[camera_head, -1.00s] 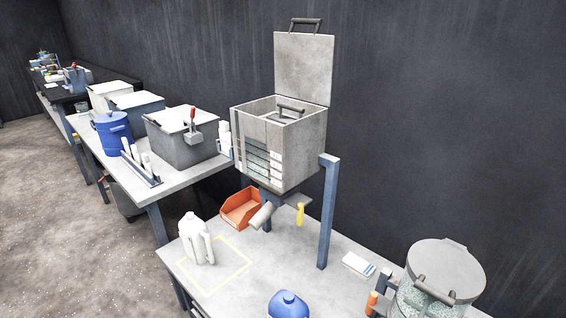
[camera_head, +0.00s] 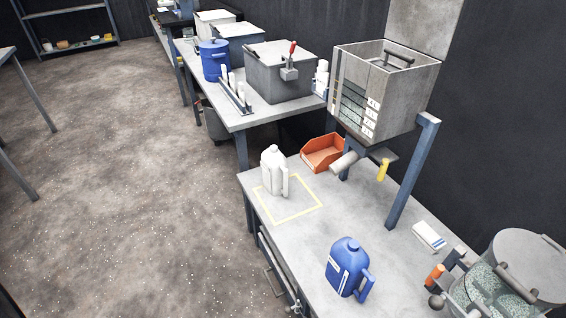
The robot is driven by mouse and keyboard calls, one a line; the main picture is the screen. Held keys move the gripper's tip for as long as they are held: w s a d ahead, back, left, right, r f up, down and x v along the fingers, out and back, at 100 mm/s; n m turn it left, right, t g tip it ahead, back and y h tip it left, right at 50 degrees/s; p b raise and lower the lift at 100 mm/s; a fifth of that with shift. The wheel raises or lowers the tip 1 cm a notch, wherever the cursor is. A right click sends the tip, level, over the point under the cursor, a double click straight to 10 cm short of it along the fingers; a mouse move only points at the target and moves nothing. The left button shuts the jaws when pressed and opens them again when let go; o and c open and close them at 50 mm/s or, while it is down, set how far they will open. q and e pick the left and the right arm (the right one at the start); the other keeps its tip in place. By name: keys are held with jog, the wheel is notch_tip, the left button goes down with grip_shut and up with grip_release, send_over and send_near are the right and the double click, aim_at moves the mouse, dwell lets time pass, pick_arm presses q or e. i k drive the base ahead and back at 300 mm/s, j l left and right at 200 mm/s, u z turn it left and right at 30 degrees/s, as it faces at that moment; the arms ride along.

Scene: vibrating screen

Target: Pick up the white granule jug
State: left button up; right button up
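The white granule jug (camera_head: 270,172) stands upright on the near grey table (camera_head: 372,207). It is at the far left corner of a yellow square outline marked on the tabletop, and its handle is on its right side. Neither of my grippers shows in the head view.
A blue jug (camera_head: 347,266) stands nearer on the same table. An orange bin (camera_head: 324,152) sits behind the white jug, beside the screen machine (camera_head: 385,90) with its spout and post. A clear-sided container (camera_head: 490,290) is at right. Open floor (camera_head: 120,200) lies left of the table.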

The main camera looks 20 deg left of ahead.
aim_at(274, 164)
jog(key=j+z, duration=0.35)
jog(key=z, duration=0.15)
jog(key=i+j+z, duration=0.1)
jog(key=j+z, duration=0.6)
jog(key=z, duration=0.25)
jog(key=k, duration=0.05)
